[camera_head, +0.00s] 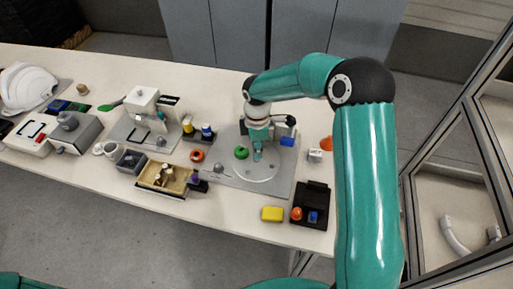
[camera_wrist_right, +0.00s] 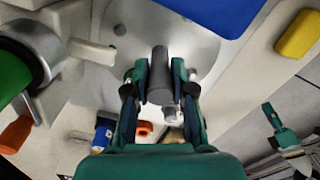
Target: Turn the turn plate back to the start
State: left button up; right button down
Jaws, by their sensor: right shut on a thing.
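The turn plate (camera_head: 262,174) is a light grey round disc on a grey square base towards the right of the table. It also shows in the right wrist view (camera_wrist_right: 205,45), partly hidden by my fingers. A grey upright peg (camera_wrist_right: 158,72) stands between my right fingers in the wrist view. My right gripper (camera_head: 257,155) reaches down over the plate and is shut on this peg. In the head view the fingers hide the peg. A green round thing (camera_head: 241,153) is near the plate's left side. My left gripper is not in view.
A blue block (camera_head: 287,141) is close right of my gripper. A yellow block (camera_head: 272,214) and a black tray (camera_head: 323,190) are in front. A white helmet (camera_head: 29,88) is far left.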

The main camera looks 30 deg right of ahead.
jog(key=shift+w+r+n, duration=0.1)
jog(key=shift+n, duration=1.3)
jog(key=c, duration=1)
grip_release()
notch_tip(320, 180, up, 12)
jog(key=shift+f, duration=0.1)
